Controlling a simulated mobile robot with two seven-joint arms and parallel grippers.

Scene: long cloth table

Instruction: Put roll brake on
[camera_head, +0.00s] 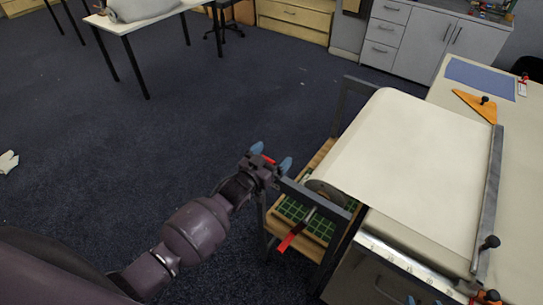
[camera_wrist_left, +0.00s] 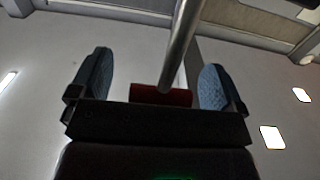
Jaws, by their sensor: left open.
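The cloth roll (camera_head: 326,190) sits in a low frame at the near end of the table, its white cloth (camera_head: 410,150) drawn over the tabletop. A grey lever with a red grip (camera_head: 290,238) slants down at the frame's near side; it looks like the roll brake. My left gripper (camera_head: 270,163) is open with blue fingertips, just left of the frame's upper corner and above and left of the lever. A red piece shows between its fingers, also in the left wrist view (camera_wrist_left: 160,95), where a grey rod (camera_wrist_left: 180,45) meets it; I cannot tell whether it is held.
Dark frame bars (camera_head: 310,195) stand right beside my left gripper. A grey bar (camera_head: 488,200) with a black knob lies across the cloth. Two small blue tips at the bottom edge may be my right gripper (camera_head: 425,301).

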